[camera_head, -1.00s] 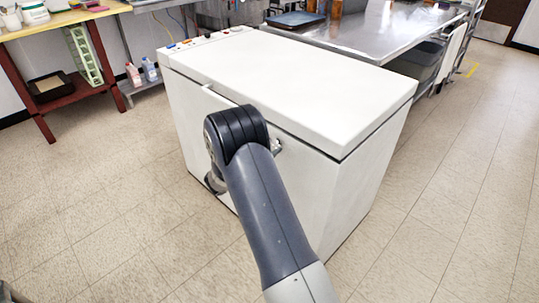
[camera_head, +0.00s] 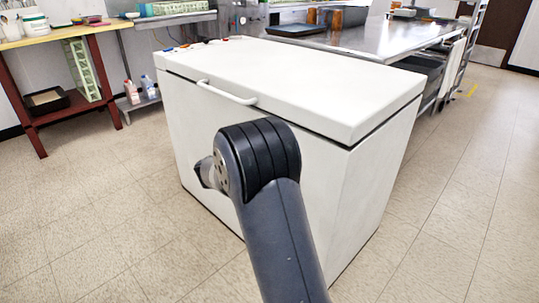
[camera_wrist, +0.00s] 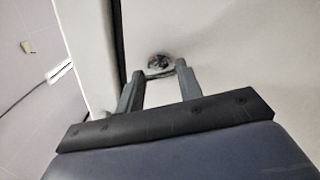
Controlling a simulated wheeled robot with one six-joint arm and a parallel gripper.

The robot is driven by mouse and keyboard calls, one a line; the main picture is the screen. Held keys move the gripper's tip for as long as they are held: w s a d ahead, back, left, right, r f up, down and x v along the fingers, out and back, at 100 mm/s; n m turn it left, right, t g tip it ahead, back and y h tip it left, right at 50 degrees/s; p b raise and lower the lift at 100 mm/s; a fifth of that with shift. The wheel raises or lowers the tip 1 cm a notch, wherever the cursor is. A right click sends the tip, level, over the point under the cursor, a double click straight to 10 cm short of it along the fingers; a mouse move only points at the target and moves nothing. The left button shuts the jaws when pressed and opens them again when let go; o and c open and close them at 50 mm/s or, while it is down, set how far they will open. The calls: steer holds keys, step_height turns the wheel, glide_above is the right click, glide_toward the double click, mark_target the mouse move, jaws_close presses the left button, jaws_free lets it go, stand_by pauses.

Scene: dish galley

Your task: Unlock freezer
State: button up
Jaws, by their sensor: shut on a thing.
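The white chest freezer (camera_head: 290,88) stands in the middle of the head view, its lid shut. A white bar handle (camera_head: 227,93) runs along the front edge of its lid. In the wrist view, a round dark metallic lock (camera_wrist: 159,62) sits on the freezer's pale front. My gripper (camera_wrist: 160,74) is right at the lock, its two grey fingers on either side of a thin dark piece (camera_wrist: 158,73) in front of it. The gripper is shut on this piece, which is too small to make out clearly. In the head view my arm hides the gripper and the lock.
A steel table (camera_head: 380,36) stands behind the freezer, with a dark tray (camera_head: 297,30) on it. A red-legged shelf table (camera_head: 62,110) is at the left, near bottles (camera_head: 140,90). Tiled floor is clear left and right of the freezer.

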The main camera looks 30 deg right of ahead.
steer(key=shift+f+m+b, duration=0.15)
steer(key=shift+m+b, duration=1.95)
steer(key=shift+b, duration=0.65)
steer(key=o, duration=1)
steer(key=p+v, duration=0.3)
steer(key=v, duration=0.7)
steer(key=shift+s+a, duration=0.2)
steer(key=shift+a, duration=0.15)
